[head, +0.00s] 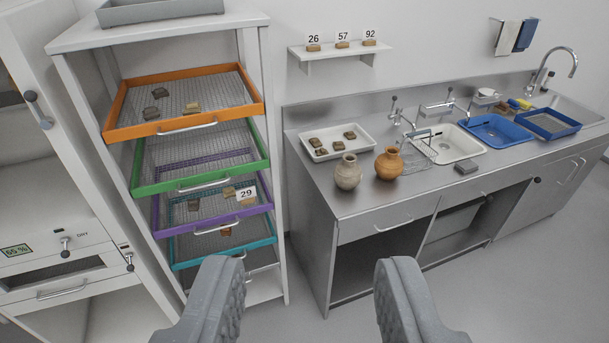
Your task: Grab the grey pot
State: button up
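The grey pot (348,172) is a small, pale grey-beige vessel with a narrow neck. It stands upright near the front edge of the steel counter (350,203), in front of the white sherd tray. An orange-brown pot (389,163) stands close to its right. My gripper (312,283) is open and empty, with its two grey padded fingers wide apart at the bottom of the view. It is in front of the counter, nearer to me than the pot, and touches nothing.
A white tray (364,141) with several sherds lies behind the pots. A wire rack (430,150), sinks and a blue basin (494,131) are to the right. A shelf unit with coloured drawers (200,186) stands left. Floor (480,290) is clear at right.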

aim_at(348, 174)
jog(key=u, duration=0.15)
jog(key=i, duration=1)
jog(key=z, duration=0.1)
